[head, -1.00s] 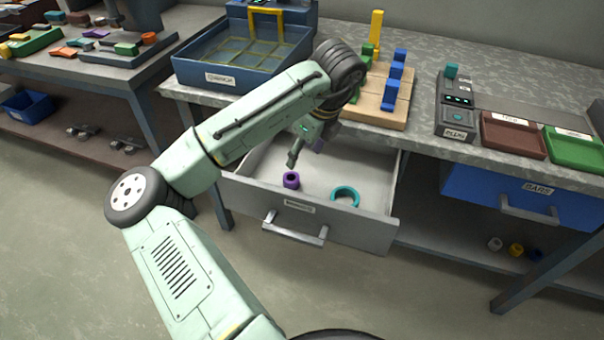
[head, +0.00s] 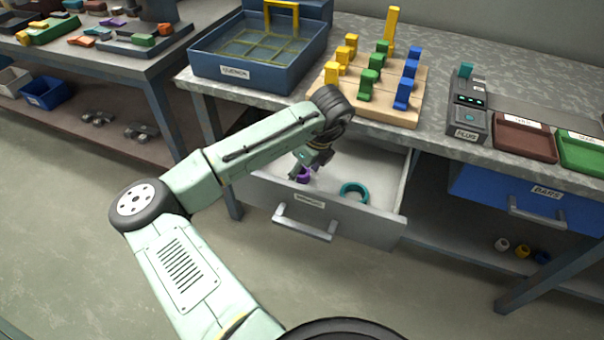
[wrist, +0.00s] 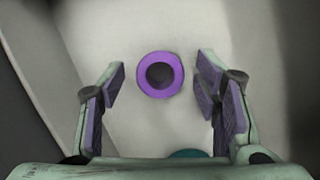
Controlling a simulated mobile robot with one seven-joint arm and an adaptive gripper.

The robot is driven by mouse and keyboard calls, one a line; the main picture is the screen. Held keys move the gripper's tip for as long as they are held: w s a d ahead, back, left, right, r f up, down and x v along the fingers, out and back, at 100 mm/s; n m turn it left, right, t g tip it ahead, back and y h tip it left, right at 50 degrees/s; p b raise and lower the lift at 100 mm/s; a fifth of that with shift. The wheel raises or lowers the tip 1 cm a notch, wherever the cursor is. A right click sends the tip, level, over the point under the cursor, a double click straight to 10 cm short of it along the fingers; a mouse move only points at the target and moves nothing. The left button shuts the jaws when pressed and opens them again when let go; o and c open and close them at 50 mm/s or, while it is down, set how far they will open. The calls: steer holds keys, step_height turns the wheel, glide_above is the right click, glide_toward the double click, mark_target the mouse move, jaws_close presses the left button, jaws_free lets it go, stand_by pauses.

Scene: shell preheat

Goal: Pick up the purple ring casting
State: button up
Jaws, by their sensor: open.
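The purple ring casting (head: 303,174) lies in the open drawer (head: 352,222), near its left side. It is partly hidden by my gripper (head: 318,161) in the head view. In the wrist view the purple ring (wrist: 143,82) shows whole, with its dark hole facing the camera. My open, empty gripper (wrist: 160,85) has one finger to each side of the ring in that view, with a gap on both sides. I cannot tell the exact height of the fingertips above the drawer floor.
A larger teal ring (head: 354,191) lies in the same drawer, to the right of the purple one. Its edge shows low in the wrist view (wrist: 188,154). The drawer walls surround both rings. A wooden peg board (head: 373,104) and a blue bin (head: 262,76) stand on the bench above.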

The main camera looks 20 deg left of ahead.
steer(key=shift+c, duration=0.2)
steer(key=c, duration=1.2)
steer(key=shift+r, duration=0.1)
